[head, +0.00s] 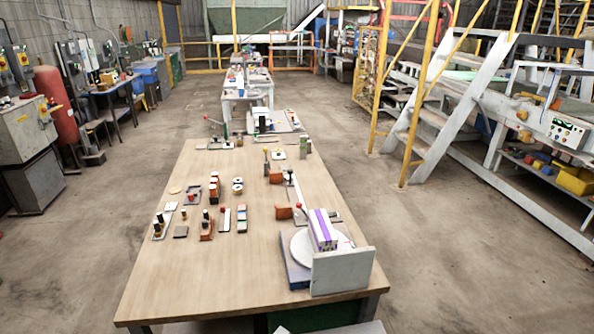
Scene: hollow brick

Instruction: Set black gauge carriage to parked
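I cannot single out the black gauge carriage for certain at this size. Small dark-topped fixtures stand to the left, one on a grey plate (159,226) and one on an orange base (206,228). A white brick with purple stripes (322,230) rests on a round white disc (302,252) over a blue base, behind a grey upright plate (342,271). Neither of my grippers shows in the head view.
The wooden table (200,285) is bare at its front left. Several small fixtures stand close together at its left middle. More benches (247,92) stand behind in line. Grey steps with yellow rails (425,115) are at the right; a red tank (55,100) is at the left.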

